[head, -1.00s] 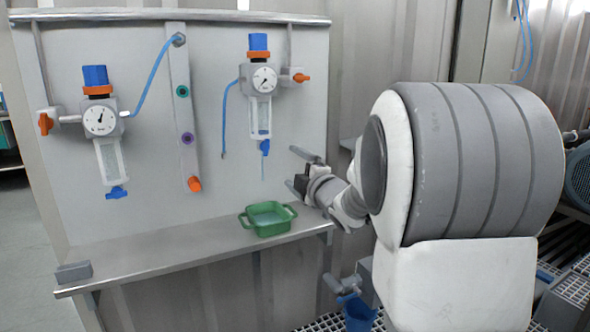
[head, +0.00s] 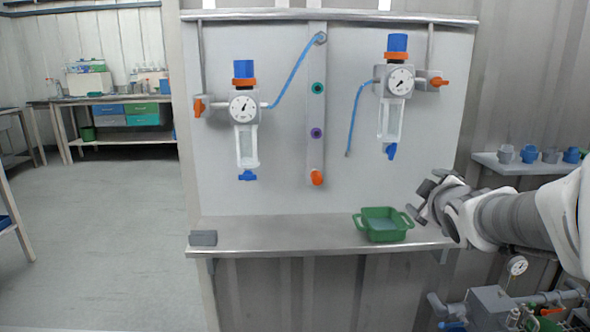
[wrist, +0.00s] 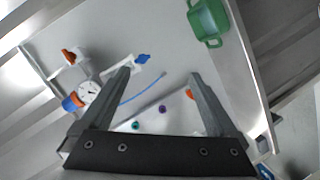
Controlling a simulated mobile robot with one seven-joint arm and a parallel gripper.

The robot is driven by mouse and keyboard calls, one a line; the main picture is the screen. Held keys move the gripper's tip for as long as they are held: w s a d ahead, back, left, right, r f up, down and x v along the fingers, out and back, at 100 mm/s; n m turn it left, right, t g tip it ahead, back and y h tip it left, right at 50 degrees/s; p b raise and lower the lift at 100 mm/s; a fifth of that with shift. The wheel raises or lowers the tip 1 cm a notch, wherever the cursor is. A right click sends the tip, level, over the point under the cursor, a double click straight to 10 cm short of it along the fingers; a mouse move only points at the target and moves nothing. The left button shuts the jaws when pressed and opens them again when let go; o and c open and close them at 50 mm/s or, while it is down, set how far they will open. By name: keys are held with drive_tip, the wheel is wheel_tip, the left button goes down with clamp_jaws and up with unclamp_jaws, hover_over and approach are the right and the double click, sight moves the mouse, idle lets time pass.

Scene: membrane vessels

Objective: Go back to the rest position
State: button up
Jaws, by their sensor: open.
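My gripper (head: 422,203) is at the right end of the steel shelf, beside the green tray and apart from it. In the wrist view its two fingers (wrist: 160,78) are spread with nothing between them. The right vessel (head: 391,118) hangs on the panel up and left of my gripper, with a gauge, a blue cap and a blue tap (head: 391,151) at its bottom. It also shows in the wrist view (wrist: 88,92). The left vessel (head: 246,140) hangs farther left, its blue tap (head: 247,175) crosswise.
The green tray (head: 384,236) holds liquid on the shelf (head: 280,235). A small grey block (head: 203,238) lies at the shelf's left end. Right are a ledge with cups (head: 530,156) and piping with a gauge (head: 517,266). Open floor (head: 100,240) lies left.

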drive_tip(key=s+a+f+m+g+y, duration=0.1)
drive_tip(key=s+a+f+m+g, duration=0.25)
drive_tip(key=s, duration=0.55)
drive_tip(key=s+a+f+m+g+y, duration=0.1)
drive_tip(key=s+a+f+m+g, duration=0.3)
drive_tip(key=s, duration=0.5)
drive_tip(key=s+a+f+m+g+y, duration=0.1)
drive_tip(key=s+a+f+m+g, duration=0.3)
drive_tip(key=s, duration=0.6)
wheel_tip(320, 180, up, 30)
drive_tip(key=a+n+t+p, duration=0.1)
drive_tip(key=n+t+p, duration=0.1)
drive_tip(key=p, duration=2.6)
drive_tip(key=shift+w, duration=0.35)
drive_tip(key=shift+f+t, duration=0.1)
drive_tip(key=shift+t, duration=0.15)
